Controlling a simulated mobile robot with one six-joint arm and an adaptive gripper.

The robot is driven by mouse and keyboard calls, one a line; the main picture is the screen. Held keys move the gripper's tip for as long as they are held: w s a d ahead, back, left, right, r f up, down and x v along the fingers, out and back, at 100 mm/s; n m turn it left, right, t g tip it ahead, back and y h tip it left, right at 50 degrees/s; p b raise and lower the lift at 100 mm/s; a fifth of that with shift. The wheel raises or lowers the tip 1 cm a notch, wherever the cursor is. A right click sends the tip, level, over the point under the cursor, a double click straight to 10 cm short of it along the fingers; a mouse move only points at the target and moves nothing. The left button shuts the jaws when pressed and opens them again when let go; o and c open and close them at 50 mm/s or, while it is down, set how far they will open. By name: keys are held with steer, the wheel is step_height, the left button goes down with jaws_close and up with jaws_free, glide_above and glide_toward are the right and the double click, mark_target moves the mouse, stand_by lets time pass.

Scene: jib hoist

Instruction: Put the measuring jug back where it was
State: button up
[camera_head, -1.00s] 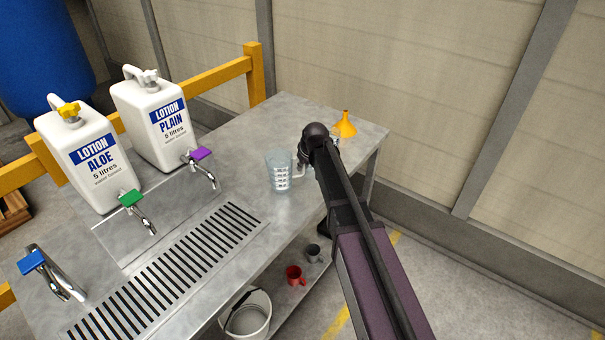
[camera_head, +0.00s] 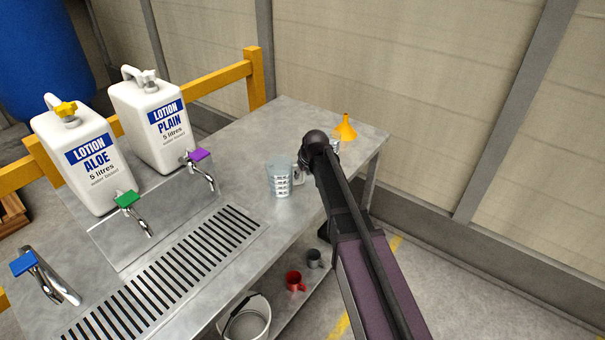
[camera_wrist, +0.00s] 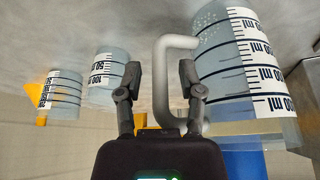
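The clear measuring jug (camera_head: 280,180) stands upright on the metal bench, right of the slotted drain and beside my gripper. In the wrist view, which is turned over, the jug (camera_wrist: 245,65) fills the right side with its black millilitre scale. Its pale handle (camera_wrist: 162,85) lies between the fingers of my gripper (camera_wrist: 160,75). The fingers are apart, with a visible gap on the left side of the handle. In the head view my gripper is mostly hidden behind my wrist.
Smaller measuring beakers (camera_wrist: 108,68) (camera_wrist: 62,90) and a yellow funnel (camera_head: 345,128) stand beyond my gripper towards the bench end. Lotion canisters (camera_head: 85,155) (camera_head: 152,120) with taps stand at the left. Below are a bucket (camera_head: 247,322), a red mug (camera_head: 295,281) and a grey mug (camera_head: 314,258).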

steer(key=shift+r, duration=0.15)
steer(key=p+v, duration=1.1)
steer(key=v, duration=0.1)
stand_by(0.7)
steer(key=shift+s, duration=0.1)
stand_by(0.6)
steer(key=s+d+m+g, duration=0.1)
steer(key=s+d, duration=0.3)
steer(key=s, duration=0.3)
steer(key=s+d+f+m+g+h, duration=0.1)
steer(key=s+d, duration=0.3)
steer(key=s, duration=0.4)
steer(key=s+d+m+g+h, duration=0.1)
steer(key=s+d+m+g, duration=0.1)
steer(key=s+d, duration=0.3)
steer(key=s+m, duration=0.1)
steer(key=s, duration=0.2)
steer(key=shift+f, duration=0.35)
steer(key=shift+w, duration=0.1)
